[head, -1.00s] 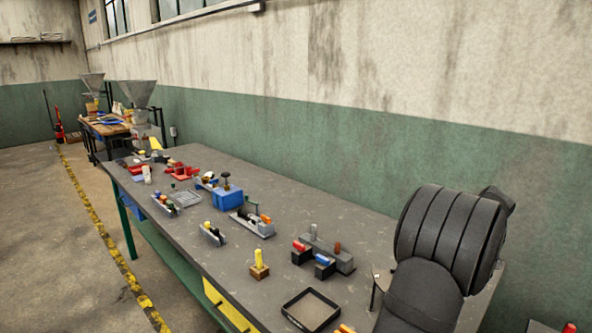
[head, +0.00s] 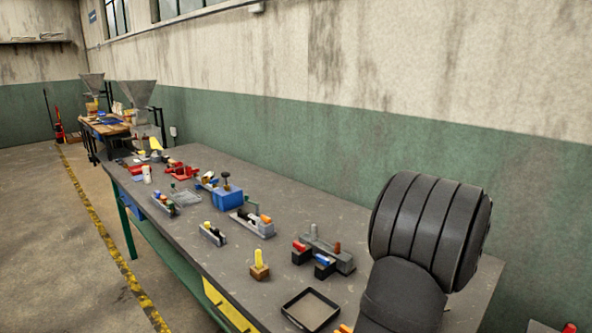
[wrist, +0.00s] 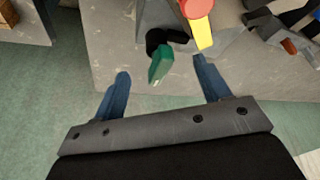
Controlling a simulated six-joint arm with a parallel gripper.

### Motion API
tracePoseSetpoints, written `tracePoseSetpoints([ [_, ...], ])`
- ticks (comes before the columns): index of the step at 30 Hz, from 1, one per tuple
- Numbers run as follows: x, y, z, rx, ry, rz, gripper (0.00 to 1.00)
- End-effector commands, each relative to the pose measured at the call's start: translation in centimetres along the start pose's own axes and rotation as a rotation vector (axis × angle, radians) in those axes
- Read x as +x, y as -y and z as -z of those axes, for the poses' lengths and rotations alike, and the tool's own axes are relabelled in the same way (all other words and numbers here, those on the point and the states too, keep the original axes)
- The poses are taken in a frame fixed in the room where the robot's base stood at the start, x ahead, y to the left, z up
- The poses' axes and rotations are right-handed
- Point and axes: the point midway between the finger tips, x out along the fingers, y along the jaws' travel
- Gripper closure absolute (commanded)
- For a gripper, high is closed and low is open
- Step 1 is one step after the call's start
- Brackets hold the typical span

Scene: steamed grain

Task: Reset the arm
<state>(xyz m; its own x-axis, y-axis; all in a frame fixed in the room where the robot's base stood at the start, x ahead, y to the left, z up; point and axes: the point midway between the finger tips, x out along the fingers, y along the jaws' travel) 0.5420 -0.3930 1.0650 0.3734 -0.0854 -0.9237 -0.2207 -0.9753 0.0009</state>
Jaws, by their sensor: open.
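My gripper (wrist: 160,85) shows in the wrist view with its two blue fingers wide apart and nothing between them. It hangs over the near edge of the grey table (wrist: 110,45), with floor below. A green-handled item (wrist: 160,64) with a black part lies just beyond the fingertips, and a red and yellow piece (wrist: 200,25) is beyond it. In the head view only my dark arm shows at the right; the gripper itself is out of that view.
The long table (head: 375,235) carries a black square tray (head: 310,309), a yellow piece on a wooden block (head: 259,265), a grey fixture with red and blue pieces (head: 325,255), and a blue box (head: 227,198). A green and white wall (head: 330,120) runs behind.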

Motion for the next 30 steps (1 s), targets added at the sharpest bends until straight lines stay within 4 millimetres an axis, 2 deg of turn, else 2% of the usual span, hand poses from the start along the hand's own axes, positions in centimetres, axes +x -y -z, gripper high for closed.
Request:
tracePoseSetpoints([
  [18,0.05,0.31,0.06,0.327,0.0,-0.135,0.31],
  [30,0.05,0.28,0.04,0.433,0.0,-0.179,0.31],
])
